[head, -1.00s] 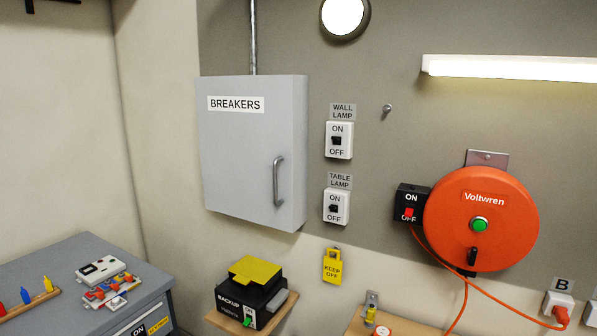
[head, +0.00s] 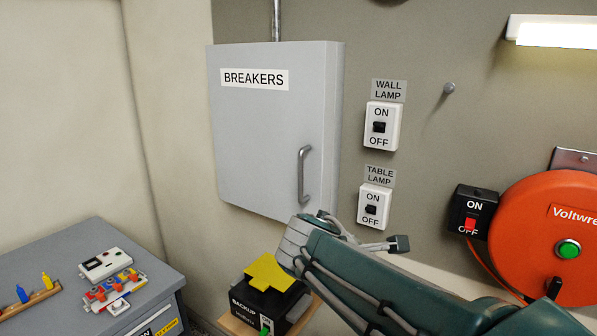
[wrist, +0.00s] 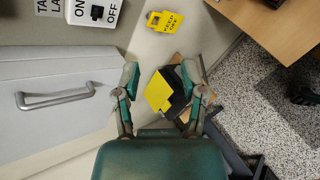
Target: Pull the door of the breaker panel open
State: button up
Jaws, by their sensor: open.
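The grey breaker panel (head: 250,145) hangs on the wall with its door closed. Its metal bar handle (head: 304,176) stands upright near the door's right edge. The handle also shows at the left in the wrist view (wrist: 55,98), to the left of my fingers. My gripper (wrist: 161,71) is open and empty, with its two fingers spread apart. It is clear of the handle. In the head view my arm reaches in from the lower right, and its front part is just below the panel's lower right corner. The fingers are hard to make out there.
The wall lamp switch (head: 381,127) and table lamp switch (head: 375,206) are right of the panel. The yellow-topped backup box (head: 270,290) stands below it. An orange reel (head: 545,235) is at the right, and a grey cabinet (head: 60,255) at the left.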

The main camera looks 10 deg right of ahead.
jog(key=w+a+r+n+t+h, duration=0.1)
jog(key=w+a+r+n+t, duration=0.1)
jog(key=w+n, duration=0.3)
jog(key=w+a+r+n+t+h, duration=0.1)
jog(key=w+a+r+n+t, duration=0.1)
jog(key=w+a+n, duration=0.3)
jog(key=n+t, duration=0.4)
jog(key=n, duration=0.1)
send_near(299, 171)
jog(key=x, duration=1)
jog(key=shift+w+d, duration=0.15)
jog(key=shift+w, duration=0.15)
jog(key=shift+c, duration=0.4)
grip_shut()
